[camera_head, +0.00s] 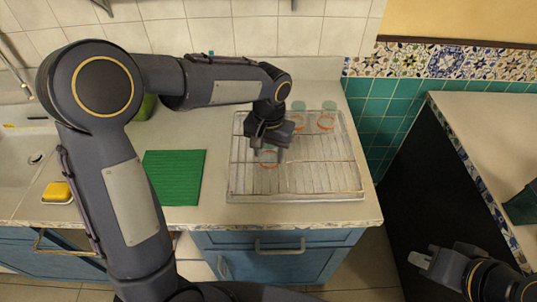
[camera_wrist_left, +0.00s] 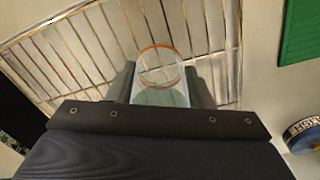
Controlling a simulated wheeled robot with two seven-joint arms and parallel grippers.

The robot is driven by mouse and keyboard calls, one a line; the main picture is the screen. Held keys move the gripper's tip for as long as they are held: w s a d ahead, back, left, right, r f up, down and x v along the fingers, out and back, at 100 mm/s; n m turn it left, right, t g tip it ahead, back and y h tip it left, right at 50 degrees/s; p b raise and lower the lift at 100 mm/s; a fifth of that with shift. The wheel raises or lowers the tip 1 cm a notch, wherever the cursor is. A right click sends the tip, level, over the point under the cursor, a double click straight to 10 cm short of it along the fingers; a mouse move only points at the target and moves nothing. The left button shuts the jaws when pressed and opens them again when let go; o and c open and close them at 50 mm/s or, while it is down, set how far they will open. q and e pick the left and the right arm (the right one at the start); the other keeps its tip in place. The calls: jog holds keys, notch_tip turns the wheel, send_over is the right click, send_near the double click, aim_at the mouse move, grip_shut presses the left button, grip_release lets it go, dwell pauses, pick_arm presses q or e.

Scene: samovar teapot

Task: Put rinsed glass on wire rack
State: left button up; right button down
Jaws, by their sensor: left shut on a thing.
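My left gripper (camera_head: 268,150) is over the left part of the wire rack (camera_head: 345,180), shut on a clear glass (camera_head: 267,160) with an orange rim. In the left wrist view the glass (camera_wrist_left: 160,70) sits between the two fingers (camera_wrist_left: 160,88), with its orange rim toward the rack wires (camera_wrist_left: 80,55). The rim is low, at or just above the wires; I cannot tell if it touches. My right gripper (camera_head: 426,256) is at the lower right, away from the rack, and its opening is unclear.
Two more orange-rimmed glasses, a left one (camera_head: 299,117) and a right one (camera_head: 327,118), stand at the rack's back. A green mat (camera_head: 174,178) lies left of the rack. A yellow sponge (camera_head: 57,191) is by the sink (camera_head: 30,150). The rack's front right is clear.

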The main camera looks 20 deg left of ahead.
pick_arm(q)
jog(key=shift+f, duration=1)
jog(key=shift+f, duration=0.2)
jog(key=o, duration=0.9)
jog(key=shift+r, duration=0.15)
